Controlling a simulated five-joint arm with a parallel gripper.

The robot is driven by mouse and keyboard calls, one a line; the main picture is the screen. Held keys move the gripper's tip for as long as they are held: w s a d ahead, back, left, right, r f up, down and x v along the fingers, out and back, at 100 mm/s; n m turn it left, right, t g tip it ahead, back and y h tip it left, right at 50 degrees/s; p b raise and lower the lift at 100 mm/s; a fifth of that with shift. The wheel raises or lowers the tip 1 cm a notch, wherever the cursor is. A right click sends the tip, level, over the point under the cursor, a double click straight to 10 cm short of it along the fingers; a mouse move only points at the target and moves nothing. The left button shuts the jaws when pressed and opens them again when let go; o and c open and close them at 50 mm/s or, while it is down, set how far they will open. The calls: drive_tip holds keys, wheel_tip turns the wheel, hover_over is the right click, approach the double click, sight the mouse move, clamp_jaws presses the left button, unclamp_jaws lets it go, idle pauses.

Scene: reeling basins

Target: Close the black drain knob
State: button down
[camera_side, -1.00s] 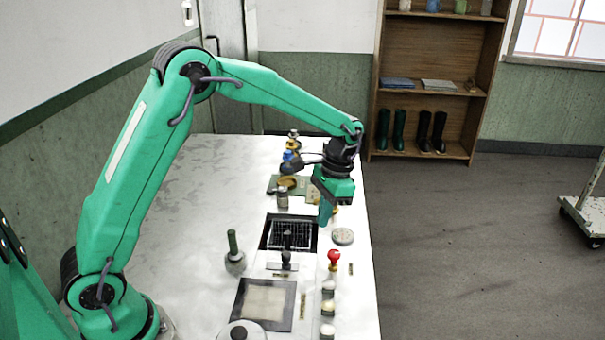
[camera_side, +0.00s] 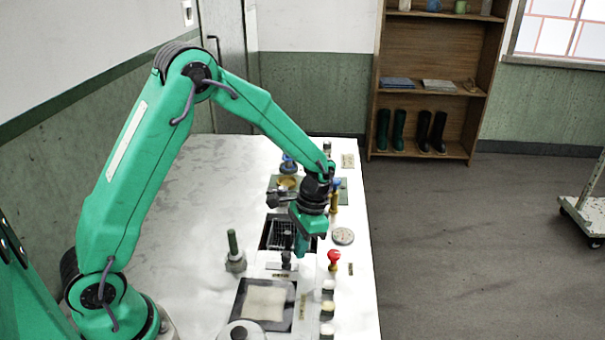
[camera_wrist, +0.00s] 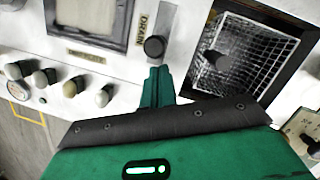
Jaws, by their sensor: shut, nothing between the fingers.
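The black drain knob (camera_wrist: 155,46) stands on the white panel beside the word DRAIN in the wrist view. It also shows in the side view (camera_side: 286,260) as a short dark post at the near edge of the mesh basin. My gripper (camera_wrist: 158,78) is shut and empty, its fingertips just below the knob in the wrist view, with no clear contact. In the side view my gripper (camera_side: 302,248) points down over the basin's near right part, just right of and behind the knob. Whether the tips touch the panel cannot be told.
The mesh basin (camera_wrist: 246,62) has a dark round piece over it. A red knob (camera_side: 334,256) and several pale knobs line the panel's right side. A green-handled tool (camera_side: 232,243) stands at left. A lit square basin (camera_side: 264,303) lies nearer. The table's left is clear.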

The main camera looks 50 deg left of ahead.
drive_tip(key=shift+s+a, duration=0.15)
drive_tip(key=shift+s, duration=0.2)
drive_tip(key=shift+s+a, duration=1.45)
drive_tip(key=shift+w+d+f, duration=0.1)
drive_tip(key=shift+w+d, duration=0.15)
drive_tip(key=shift+w, duration=0.5)
drive_tip(key=shift+w+d+f, duration=0.1)
drive_tip(key=shift+w+d, duration=0.15)
drive_tip(key=shift+w, duration=0.5)
drive_tip(key=shift+w+d+r, duration=0.2)
drive_tip(key=shift+w+r, duration=0.2)
drive_tip(key=shift+w, duration=0.25)
drive_tip(key=v, duration=0.9)
drive_tip(key=shift+d, duration=0.25)
drive_tip(key=shift+s+r, duration=0.1)
drive_tip(key=shift+r, duration=0.1)
